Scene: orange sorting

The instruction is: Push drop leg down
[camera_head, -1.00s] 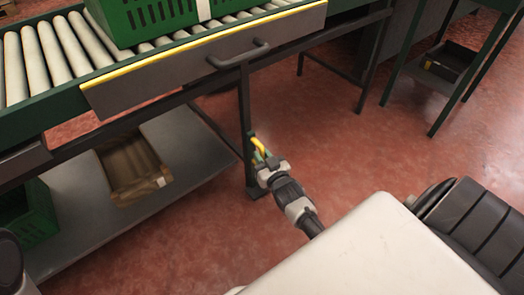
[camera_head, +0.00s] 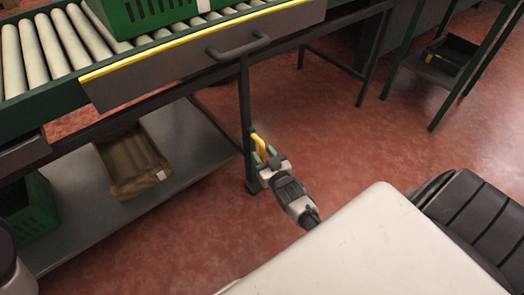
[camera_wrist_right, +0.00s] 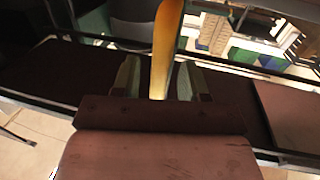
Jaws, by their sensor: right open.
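The drop leg (camera_head: 245,105) is a dark upright post under the handle end of the conveyor's hinged flap. A yellow lever (camera_head: 259,143) sticks up near its lower part, close above the foot. My right gripper (camera_head: 268,164) is low beside the leg, at the lever. In the right wrist view, the yellow lever (camera_wrist_right: 166,45) stands between the two greenish fingers of my right gripper (camera_wrist_right: 155,80), which are open with gaps on both sides. The lever's lower end is hidden by the gripper body. My left gripper is not in view.
The roller conveyor (camera_head: 60,50) carries a green crate (camera_head: 150,12). A grey flap with a bar handle (camera_head: 238,46) hangs along its side. A lower shelf (camera_head: 190,145) holds a brown box (camera_head: 132,160) and a green crate (camera_head: 28,208).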

